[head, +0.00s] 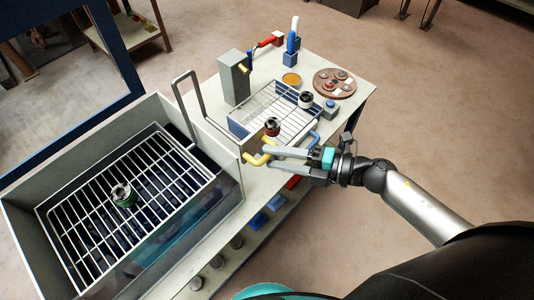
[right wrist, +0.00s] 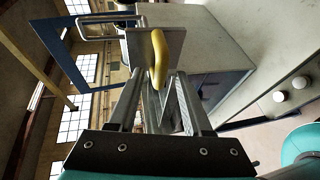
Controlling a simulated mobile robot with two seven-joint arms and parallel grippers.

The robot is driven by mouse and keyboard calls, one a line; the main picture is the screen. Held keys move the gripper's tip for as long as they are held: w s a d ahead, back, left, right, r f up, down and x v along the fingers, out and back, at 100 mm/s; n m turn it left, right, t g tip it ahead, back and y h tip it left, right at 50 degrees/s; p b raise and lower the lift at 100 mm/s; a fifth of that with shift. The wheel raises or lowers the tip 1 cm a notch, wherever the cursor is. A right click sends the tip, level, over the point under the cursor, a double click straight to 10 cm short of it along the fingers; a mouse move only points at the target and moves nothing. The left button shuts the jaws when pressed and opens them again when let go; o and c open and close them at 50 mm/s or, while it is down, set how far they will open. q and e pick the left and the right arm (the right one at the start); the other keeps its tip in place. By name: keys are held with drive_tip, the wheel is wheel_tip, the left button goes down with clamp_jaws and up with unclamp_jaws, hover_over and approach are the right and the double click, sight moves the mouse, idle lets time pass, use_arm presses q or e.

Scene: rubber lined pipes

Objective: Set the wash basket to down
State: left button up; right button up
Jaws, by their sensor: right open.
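A wire basket (head: 75,212) lies inside the open grey tank (head: 222,150) at the left of the head view, with a dark round part (head: 123,194) on its bars. I cannot tell its height setting. A yellow handle (head: 258,158) sticks out at the tank's right end; how it links to the basket is not clear. My right gripper (head: 271,160) is open, its fingers pointing at this handle. In the right wrist view the yellow handle (right wrist: 158,60) stands just ahead of the fingertips, roughly between them. Contact is not visible. My left gripper is not in view.
A bent grey bar (head: 176,105) rises by the tank's back wall. The bench (head: 352,100) also holds a second wire rack (head: 262,107) with two small parts, a grey post (head: 233,78), an orange dish (head: 291,79) and a brown round tray (head: 322,88). Open floor lies right.

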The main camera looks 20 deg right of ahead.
drive_tip(key=shift+x, duration=1.25)
drive_tip(key=shift+c, duration=0.2)
clamp_jaws()
drive_tip(key=shift+f, duration=0.1)
